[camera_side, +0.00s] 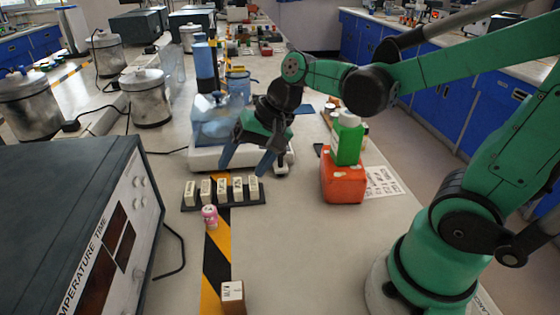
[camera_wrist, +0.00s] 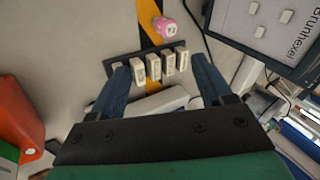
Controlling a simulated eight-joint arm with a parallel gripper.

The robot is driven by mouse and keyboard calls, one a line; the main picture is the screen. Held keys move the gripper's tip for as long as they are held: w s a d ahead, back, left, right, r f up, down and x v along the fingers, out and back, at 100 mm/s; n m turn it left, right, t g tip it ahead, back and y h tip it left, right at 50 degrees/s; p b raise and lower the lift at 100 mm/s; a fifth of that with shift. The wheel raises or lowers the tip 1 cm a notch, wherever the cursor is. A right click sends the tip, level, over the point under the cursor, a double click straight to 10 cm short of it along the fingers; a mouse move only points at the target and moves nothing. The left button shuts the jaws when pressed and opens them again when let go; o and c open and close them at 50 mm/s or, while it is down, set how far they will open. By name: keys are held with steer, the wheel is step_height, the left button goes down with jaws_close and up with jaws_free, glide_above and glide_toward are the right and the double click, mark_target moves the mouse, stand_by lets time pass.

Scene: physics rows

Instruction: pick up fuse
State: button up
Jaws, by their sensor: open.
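Several small white blocks, which look like fuses (camera_side: 222,189), stand upright in a row on a black rack (camera_side: 262,203) in the side view. The fuses (camera_wrist: 153,66) also show in the wrist view, mostly between my two blue fingers, with one close by the left finger. My gripper (camera_side: 246,163) is open and empty. It hangs above and behind the rack, apart from the fuses. In the wrist view my gripper (camera_wrist: 160,72) spans most of the row, and its fingers cover parts of the rack.
A pink can (camera_side: 209,216) stands just in front of the rack. A scale-like white device (camera_side: 205,158) is behind it. An orange container (camera_side: 343,181) with a green-and-white bottle (camera_side: 347,140) stands at right. A small box (camera_side: 232,296) is at the front. The bench between is clear.

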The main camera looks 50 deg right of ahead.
mark_target(209, 209)
steer(key=w+f+m+g+y, duration=0.1)
steer(key=w+f+m+y, duration=0.1)
steer(key=m, duration=0.1)
steer(key=w+a+f+m+g+y, duration=0.1)
steer(key=f+m+y, duration=0.2)
steer(key=m, duration=0.1)
steer(key=w+f+m+g+y, duration=0.1)
steer(key=w+f+m+y, duration=0.1)
steer(key=m+y, duration=0.1)
steer(key=shift+w+a+f+m, duration=0.15)
steer(key=shift+w+a+m, duration=0.15)
steer(key=shift+w+a, duration=0.1)
steer(key=shift+s+f+m+y, duration=0.25)
steer(key=shift+f+m+y, duration=0.25)
steer(key=shift+f+y, duration=0.35)
steer(key=shift+x, duration=2.75)
steer(key=shift+s+r, duration=0.1)
steer(key=shift+r, duration=0.05)
jaws_close()
